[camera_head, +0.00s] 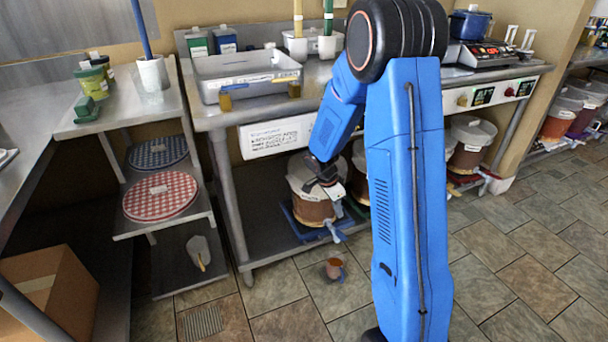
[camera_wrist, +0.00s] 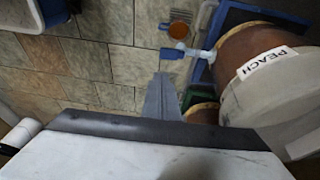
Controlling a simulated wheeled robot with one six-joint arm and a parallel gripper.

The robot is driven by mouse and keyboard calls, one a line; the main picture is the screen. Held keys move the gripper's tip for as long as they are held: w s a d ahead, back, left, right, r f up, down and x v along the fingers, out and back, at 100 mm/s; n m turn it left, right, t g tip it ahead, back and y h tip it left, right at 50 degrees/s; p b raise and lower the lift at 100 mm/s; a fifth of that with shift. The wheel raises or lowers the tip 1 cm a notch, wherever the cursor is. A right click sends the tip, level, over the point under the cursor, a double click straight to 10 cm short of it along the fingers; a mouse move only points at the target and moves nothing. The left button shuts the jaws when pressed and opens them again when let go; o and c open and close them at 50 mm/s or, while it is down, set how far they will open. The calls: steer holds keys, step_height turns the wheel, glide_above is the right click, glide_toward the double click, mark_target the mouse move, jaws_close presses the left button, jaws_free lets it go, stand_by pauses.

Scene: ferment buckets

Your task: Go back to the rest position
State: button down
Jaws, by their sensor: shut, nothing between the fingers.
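My gripper (camera_head: 328,181) shows in the head view in front of the ferment buckets under the counter. It is shut and empty. In the wrist view its fingers (camera_wrist: 162,98) point at the tiled floor. A bucket labelled PEACH (camera_wrist: 265,62) is close on the right of the wrist view, with a pale lid, an amber body and a tap. The same place in the head view holds an amber bucket (camera_head: 312,208) in a blue tray, just behind my gripper. I cannot tell whether they touch.
The steel counter (camera_head: 215,118) carries a grey bin (camera_head: 245,72). A shelf on the left holds checkered round lids (camera_head: 160,195). The tiled floor (camera_head: 500,240) on the right is clear.

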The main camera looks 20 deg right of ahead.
steer(key=s+a+r+n+t+y, duration=0.1)
steer(key=s+a+r+n, duration=0.25)
steer(key=s+r, duration=0.45)
steer(key=s+a+r+n+t, duration=0.15)
steer(key=s+r+n, duration=0.25)
steer(key=r, duration=0.7)
steer(key=s+a+r+n+t, duration=0.1)
steer(key=s+a+r+n, duration=0.1)
steer(key=s, duration=0.4)
steer(key=s+a+r+n+t+y, duration=0.1)
steer(key=s+a+r+n, duration=0.2)
steer(key=s, duration=0.3)
steer(key=s+a+r+n+t+y, duration=0.1)
steer(key=s+a+r+n, duration=0.1)
steer(key=s+n, duration=0.3)
steer(key=shift+s+a+r, duration=0.35)
steer(key=shift+s+r, duration=0.5)
steer(key=shift+r, duration=0.05)
